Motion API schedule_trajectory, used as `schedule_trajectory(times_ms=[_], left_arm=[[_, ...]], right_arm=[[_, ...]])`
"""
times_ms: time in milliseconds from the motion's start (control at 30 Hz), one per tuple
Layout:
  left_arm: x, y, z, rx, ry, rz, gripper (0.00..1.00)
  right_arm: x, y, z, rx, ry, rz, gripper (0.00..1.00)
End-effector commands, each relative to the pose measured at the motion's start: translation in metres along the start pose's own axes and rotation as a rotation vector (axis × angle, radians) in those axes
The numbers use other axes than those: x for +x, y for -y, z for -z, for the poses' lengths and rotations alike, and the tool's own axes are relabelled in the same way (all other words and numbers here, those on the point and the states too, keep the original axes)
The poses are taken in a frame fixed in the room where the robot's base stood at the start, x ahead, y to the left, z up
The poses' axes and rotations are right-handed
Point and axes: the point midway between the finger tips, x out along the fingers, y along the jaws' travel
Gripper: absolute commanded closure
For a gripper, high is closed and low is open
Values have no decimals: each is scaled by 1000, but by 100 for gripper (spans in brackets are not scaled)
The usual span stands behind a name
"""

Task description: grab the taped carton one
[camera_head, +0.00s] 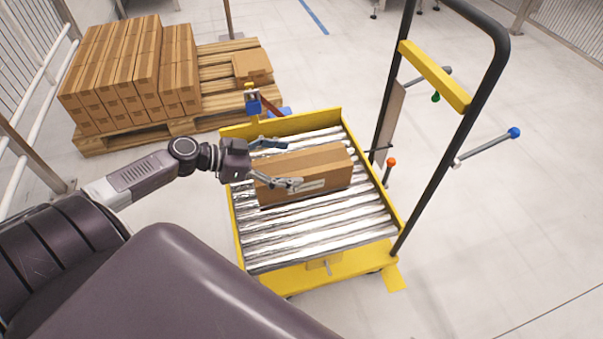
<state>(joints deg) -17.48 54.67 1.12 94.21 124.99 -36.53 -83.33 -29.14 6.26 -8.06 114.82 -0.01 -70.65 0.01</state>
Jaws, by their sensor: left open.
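A brown taped carton (318,170) lies on the silver rollers of a yellow cart, with a pale label on its near side. My left gripper (283,164) is open at the carton's left end. One finger is in front of the near side, close to the label, and the other is toward the far side. I cannot tell whether either finger touches the carton. My right gripper is not in view.
The cart's roller bed (315,228) is bare in front of the carton. A black upright frame with a yellow bar (433,75) rises at its right. A wooden pallet (215,118) with stacked cartons (135,70) stands at the back left. Open floor lies at right.

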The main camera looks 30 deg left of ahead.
Motion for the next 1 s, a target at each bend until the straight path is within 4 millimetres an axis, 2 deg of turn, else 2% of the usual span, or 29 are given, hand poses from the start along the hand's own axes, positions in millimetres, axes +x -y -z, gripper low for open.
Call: schedule_trajectory(times_ms=[300, 667, 1000], left_arm=[[33, -2, 0, 1, -2, -1, 15], [38, -2, -1, 0, 0, 0, 15], [37, -2, -1, 0, 0, -1, 51]], right_arm=[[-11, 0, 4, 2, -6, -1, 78], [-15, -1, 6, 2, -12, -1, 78], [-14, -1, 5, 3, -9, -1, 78]])
